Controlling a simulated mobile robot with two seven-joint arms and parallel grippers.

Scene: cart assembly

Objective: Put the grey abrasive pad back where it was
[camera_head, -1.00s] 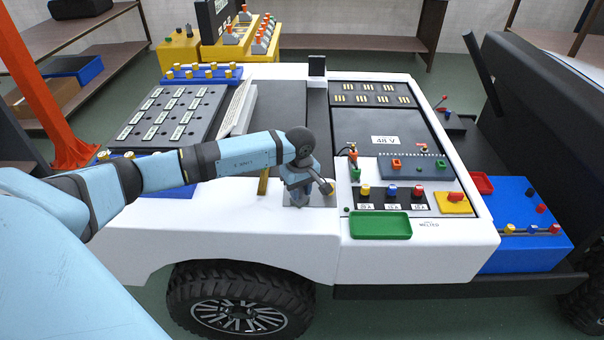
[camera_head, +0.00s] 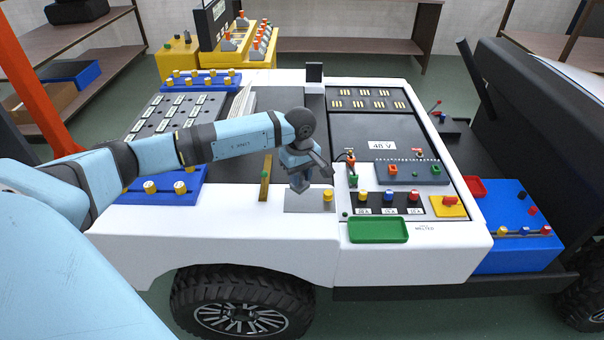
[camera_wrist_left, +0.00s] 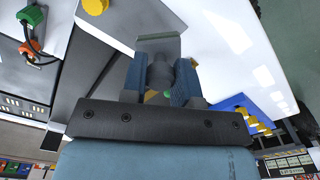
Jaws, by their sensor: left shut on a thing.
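My left gripper (camera_head: 302,176) points down above a flat grey plate (camera_head: 312,204) on the near white edge of the cart. In the left wrist view the gripper (camera_wrist_left: 160,84) is shut on the grey abrasive pad (camera_wrist_left: 160,47), whose grey end shows past the blue-sided fingers. The fingers hide part of the pad, and in the head view it is hard to tell from the fingertips. A yellow knob (camera_head: 327,195) stands at the right end of the plate. My right gripper is not in view.
A brass bar (camera_head: 265,178) lies left of the plate. A green tray (camera_head: 378,230) and a panel with coloured knobs (camera_head: 389,201) are to the right. A blue block with knobs (camera_head: 170,188) is to the left. White cart surface (camera_head: 240,225) in front is clear.

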